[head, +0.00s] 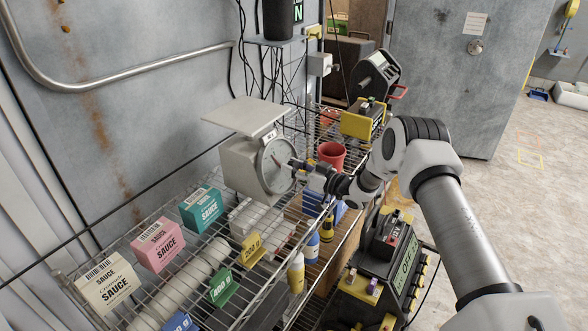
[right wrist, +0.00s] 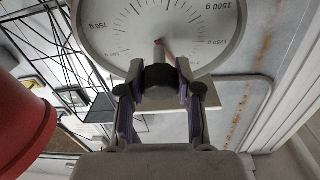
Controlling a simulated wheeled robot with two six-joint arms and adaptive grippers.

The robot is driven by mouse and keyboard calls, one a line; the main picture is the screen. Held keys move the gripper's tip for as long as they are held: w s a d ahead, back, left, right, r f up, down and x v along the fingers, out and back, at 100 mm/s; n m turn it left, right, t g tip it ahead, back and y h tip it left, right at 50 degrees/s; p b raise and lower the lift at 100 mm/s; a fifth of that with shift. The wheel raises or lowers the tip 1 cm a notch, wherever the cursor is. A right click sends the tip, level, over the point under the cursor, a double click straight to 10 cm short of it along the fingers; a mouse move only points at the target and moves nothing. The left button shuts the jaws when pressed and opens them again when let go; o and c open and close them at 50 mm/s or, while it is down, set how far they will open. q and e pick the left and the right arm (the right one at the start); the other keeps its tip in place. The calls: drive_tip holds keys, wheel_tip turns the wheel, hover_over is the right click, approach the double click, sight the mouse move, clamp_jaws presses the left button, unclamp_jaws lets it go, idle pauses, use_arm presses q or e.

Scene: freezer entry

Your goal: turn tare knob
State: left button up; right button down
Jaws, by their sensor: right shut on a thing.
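The kitchen scale (head: 240,165) stands on the wire shelf, with a grey-white body and a flat square pan (head: 243,117) on top. Its round dial (head: 278,170) faces right, toward my right arm. My right gripper (head: 298,165) is at the dial. In the right wrist view, the dial (right wrist: 120,30) appears upside down with a red pointer. The right gripper (right wrist: 160,82) is shut on the dark tare knob (right wrist: 160,75) at the dial's edge there, and its fingers hide the knob's sides. My left gripper is in neither view.
Sauce boxes in cream (head: 108,284), pink (head: 157,244) and teal (head: 201,209) stand on the wire shelf (head: 235,305) left of the scale. A red cup (head: 331,154) is close to my right gripper. A black-and-yellow machine (head: 385,250) stands below my forearm.

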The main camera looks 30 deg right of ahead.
drive_tip(key=m+h+b, duration=0.1)
drive_tip(key=m, duration=0.2)
drive_tip(key=m+h+b, duration=0.1)
drive_tip(key=m, duration=0.2)
drive_tip(key=shift+a+f+m+t+h, duration=0.1)
drive_tip(key=shift+m+t+h, duration=0.2)
drive_tip(key=shift+h, duration=0.1)
drive_tip(key=m+h+b, duration=0.2)
drive_tip(key=m, duration=0.3)
drive_tip(key=m+g, duration=0.1)
drive_tip(key=m, duration=0.1)
drive_tip(key=m+h, duration=0.1)
drive_tip(key=m, duration=0.2)
drive_tip(key=shift+r+g+b, duration=0.2)
drive_tip(key=shift+g+b, duration=0.15)
drive_tip(key=shift+g, duration=0.05)
drive_tip(key=m+g+h, duration=0.1)
drive_tip(key=m, duration=0.3)
drive_tip(key=c, duration=1)
unclamp_jaws()
drive_tip(key=shift+o, duration=1.2)
drive_tip(key=shift+a, duration=0.1)
drive_tip(key=shift+w+f, duration=0.1)
drive_tip(key=shift+w, duration=0.05)
